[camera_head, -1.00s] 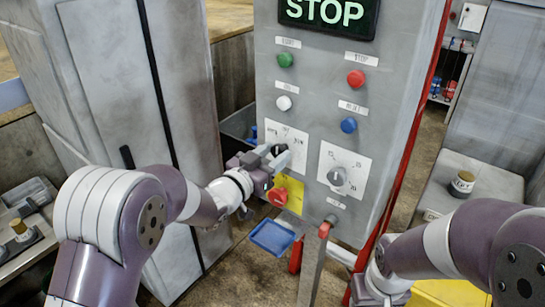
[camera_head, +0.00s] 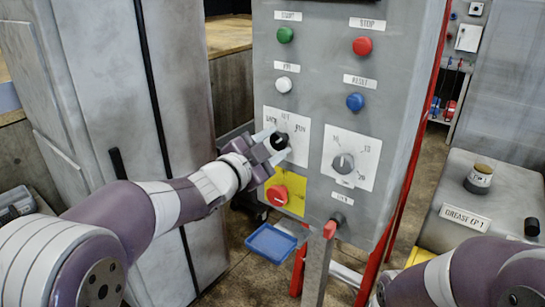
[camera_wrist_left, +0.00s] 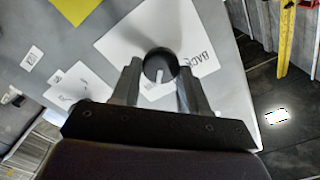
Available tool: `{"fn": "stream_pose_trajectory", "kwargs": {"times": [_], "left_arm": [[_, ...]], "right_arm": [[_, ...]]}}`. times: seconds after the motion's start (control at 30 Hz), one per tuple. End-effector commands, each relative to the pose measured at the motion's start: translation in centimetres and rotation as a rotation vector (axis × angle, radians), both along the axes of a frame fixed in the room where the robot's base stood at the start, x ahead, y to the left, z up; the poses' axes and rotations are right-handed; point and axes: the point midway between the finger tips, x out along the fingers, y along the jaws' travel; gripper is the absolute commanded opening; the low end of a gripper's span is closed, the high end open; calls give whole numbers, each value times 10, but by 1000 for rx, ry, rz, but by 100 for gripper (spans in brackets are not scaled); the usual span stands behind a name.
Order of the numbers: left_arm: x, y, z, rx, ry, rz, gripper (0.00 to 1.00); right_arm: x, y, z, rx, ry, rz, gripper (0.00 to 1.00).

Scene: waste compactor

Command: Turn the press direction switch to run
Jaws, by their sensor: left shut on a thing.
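The press direction switch is a black round knob (camera_head: 279,141) on a white plate (camera_head: 300,157) marked BACK, OFF and RUN, at the left of the grey control panel. My left gripper (camera_head: 274,146) reaches it from the lower left, its two fingers shut on the knob's sides. The left wrist view shows the knob (camera_wrist_left: 160,63) between the fingertips, with a white pointer mark on its face and the word BACK to its right. I cannot tell which label the pointer meets. My right arm shows at the lower right; its gripper is out of view.
A red button (camera_head: 277,195) on a yellow plate sits just below my left gripper. A second rotary knob (camera_head: 343,162) is to the right. Green, red, white and blue buttons are above. A red-tipped lever (camera_head: 331,228) and a blue tray (camera_head: 270,243) are below.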

Motion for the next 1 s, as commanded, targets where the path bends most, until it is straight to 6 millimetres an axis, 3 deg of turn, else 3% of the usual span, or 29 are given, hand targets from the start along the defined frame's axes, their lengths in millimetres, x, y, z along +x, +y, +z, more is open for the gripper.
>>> {"fn": "stream_pose_trajectory", "kwargs": {"times": [0.2,0.8,0.83,0.87,0.9,1.0], "left_arm": [[0,0,-5,66,-40,1,14],[0,0,-4,94,-58,1,14],[0,0,-4,94,-58,1,54],[0,0,-4,93,-59,0,64],[0,0,-3,93,-60,1,68],[0,0,-2,91,-61,0,68]], "right_arm": [[0,0,-13,0,0,0,43],[0,0,-16,0,0,0,43],[0,0,-16,0,0,0,43],[0,0,-16,0,0,0,43],[0,0,-16,0,0,0,43],[0,0,-16,0,0,0,43]]}}
